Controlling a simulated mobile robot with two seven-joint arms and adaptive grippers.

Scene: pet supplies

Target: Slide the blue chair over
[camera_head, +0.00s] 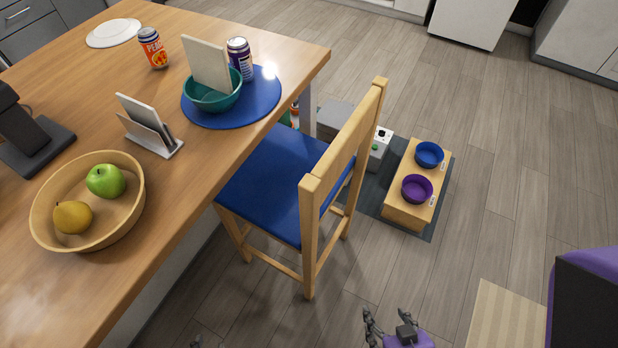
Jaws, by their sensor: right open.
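The blue chair is a wooden chair with a blue seat (275,178) and a light wooden backrest (345,138). It stands upright on the floor at the table's right edge, with part of the seat close to or under the tabletop. My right gripper (387,322) is at the bottom of the view, open and empty, apart from the chair and to the right of its front legs. A small dark tip at the bottom edge, left of the chair legs, may be my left gripper (197,342); its jaws are hidden.
The wooden table (190,160) holds a fruit bowl (130,215), cans, and a teal bowl (213,98) on a blue placemat (258,112). Right of the chair, a wooden feeder stand (408,212) with two bowls is on a dark mat. Floor is clear below it.

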